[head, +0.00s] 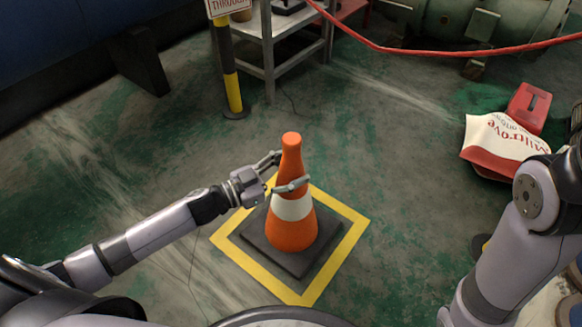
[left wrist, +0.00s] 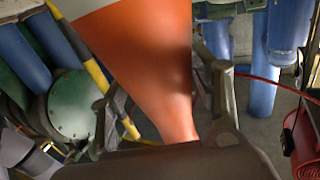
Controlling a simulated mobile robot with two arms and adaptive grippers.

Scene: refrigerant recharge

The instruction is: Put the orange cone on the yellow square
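The orange cone (head: 291,231) has a white band and a dark square base. It stands upright inside the yellow square (head: 233,253) outlined on the floor; the base looks flat and within the outline. My left gripper (head: 283,172) reaches in from the left, with one finger across the front of the cone's upper part and the other passing behind it. It looks shut on the cone, above the white band. In the left wrist view the cone (left wrist: 150,65) fills the space between the two fingers (left wrist: 160,100). My right arm shows at the right, but its gripper is out of view.
A yellow and black post (head: 232,90) and a metal table (head: 268,60) stand at the back. A red box (head: 529,108) and a white and red bag (head: 498,140) are at the right. A red hose (head: 440,51) crosses the top. The floor around the square is clear.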

